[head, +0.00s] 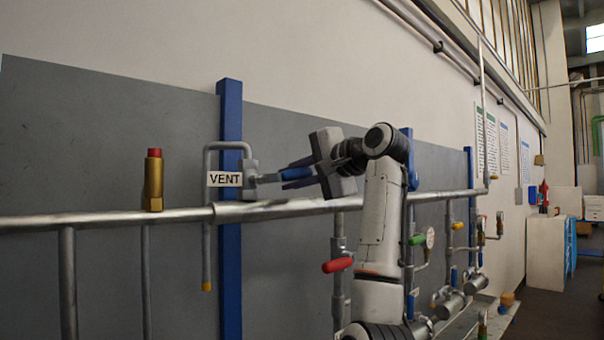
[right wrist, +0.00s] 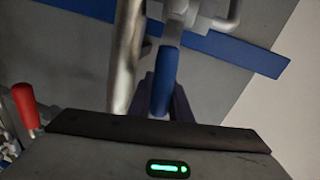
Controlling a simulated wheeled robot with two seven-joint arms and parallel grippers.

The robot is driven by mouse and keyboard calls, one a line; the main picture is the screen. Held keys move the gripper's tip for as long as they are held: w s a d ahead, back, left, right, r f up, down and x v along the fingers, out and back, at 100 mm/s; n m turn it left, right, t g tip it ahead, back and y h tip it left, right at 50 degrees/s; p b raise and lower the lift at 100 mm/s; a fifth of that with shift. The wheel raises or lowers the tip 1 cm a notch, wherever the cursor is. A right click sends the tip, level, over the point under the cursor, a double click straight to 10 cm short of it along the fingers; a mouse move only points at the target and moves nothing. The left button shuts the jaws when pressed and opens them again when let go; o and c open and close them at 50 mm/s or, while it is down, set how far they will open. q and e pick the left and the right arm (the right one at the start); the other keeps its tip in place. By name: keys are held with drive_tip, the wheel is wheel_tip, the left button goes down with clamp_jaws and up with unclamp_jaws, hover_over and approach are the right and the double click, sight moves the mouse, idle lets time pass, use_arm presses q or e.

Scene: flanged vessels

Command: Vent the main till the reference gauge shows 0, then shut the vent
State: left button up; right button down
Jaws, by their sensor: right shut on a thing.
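The vent valve (head: 250,172) sits on top of the main pipe (head: 110,217), beside a white "VENT" label (head: 225,179). Its blue-sleeved lever (head: 292,172) points right, roughly along the pipe. My right gripper (head: 298,180) is shut on the lever's blue sleeve. In the right wrist view the blue sleeve (right wrist: 165,80) runs between the dark fingers (right wrist: 166,102). A small white-faced gauge (head: 430,237) shows right of my right arm; its reading is too small to tell, and I cannot tell whether it is the reference gauge. My left gripper is not in view.
A brass relief valve with a red cap (head: 154,180) stands on the pipe at left. A red-handled valve (head: 337,265) is below the pipe near my arm; its red handle shows in the wrist view (right wrist: 26,106). Green and yellow handles and several vessels lie further right.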

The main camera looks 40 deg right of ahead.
sight(309, 173)
drive_tip(key=shift+d+f, duration=0.1)
idle(0.4)
drive_tip(key=c, duration=1.6)
unclamp_jaws()
drive_tip(key=s, duration=0.3)
drive_tip(key=s+r+b, duration=0.1)
drive_tip(key=s, duration=0.2)
drive_tip(key=s+b, duration=0.1)
drive_tip(key=s, duration=0.1)
drive_tip(key=shift+s+r, duration=0.35)
drive_tip(key=shift+s, duration=0.05)
drive_tip(key=shift+s+a+r, duration=0.15)
drive_tip(key=shift+s+a, duration=0.05)
drive_tip(key=shift+s, duration=0.5)
